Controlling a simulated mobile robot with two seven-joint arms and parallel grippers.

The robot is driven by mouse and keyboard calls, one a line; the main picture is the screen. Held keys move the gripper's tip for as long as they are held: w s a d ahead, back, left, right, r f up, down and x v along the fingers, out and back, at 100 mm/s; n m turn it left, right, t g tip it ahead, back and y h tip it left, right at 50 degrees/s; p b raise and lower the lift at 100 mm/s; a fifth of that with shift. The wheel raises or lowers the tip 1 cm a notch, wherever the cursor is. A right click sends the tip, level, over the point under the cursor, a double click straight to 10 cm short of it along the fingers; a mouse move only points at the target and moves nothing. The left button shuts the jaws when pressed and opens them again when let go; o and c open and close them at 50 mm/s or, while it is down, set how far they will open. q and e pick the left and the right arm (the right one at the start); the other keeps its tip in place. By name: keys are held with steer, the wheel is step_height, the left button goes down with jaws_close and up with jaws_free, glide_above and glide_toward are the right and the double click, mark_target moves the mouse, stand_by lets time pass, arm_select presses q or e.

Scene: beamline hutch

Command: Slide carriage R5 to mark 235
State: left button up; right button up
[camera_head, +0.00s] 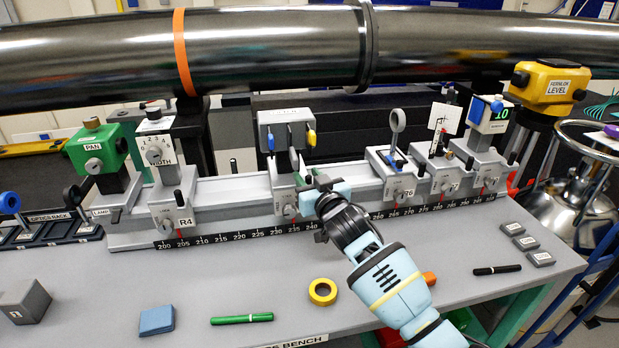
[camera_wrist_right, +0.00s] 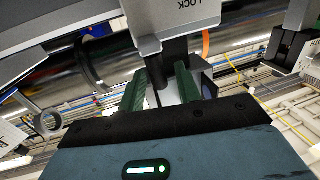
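The carriage (camera_head: 284,190) in the middle of the rail is the likely R5; its label is hidden by my right gripper. Its base stands over the part of the scale (camera_head: 240,236) between 225 and 240; the exact reading is too small to tell. My right gripper (camera_head: 309,187) is at the carriage's right side. In the right wrist view its green fingers (camera_wrist_right: 162,92) are apart, on either side of a dark post (camera_wrist_right: 175,60) below a grey block marked LOCK (camera_wrist_right: 180,15). A gap shows beside the post. My left gripper is out of view.
Carriage R4 (camera_head: 173,207) stands left on the rail; R6 (camera_head: 397,184), R7 (camera_head: 443,181) and another carriage stand right. Yellow tape (camera_head: 322,291), a green pen (camera_head: 242,319) and a blue pad (camera_head: 157,320) lie in front. A dark beam pipe (camera_head: 270,45) crosses behind.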

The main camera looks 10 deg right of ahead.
steer(key=shift+s+d, duration=0.1)
steer(key=v, duration=0.5)
steer(key=shift+s+d+p, duration=0.1)
steer(key=shift+s+p, duration=0.3)
steer(key=shift+v, duration=0.9)
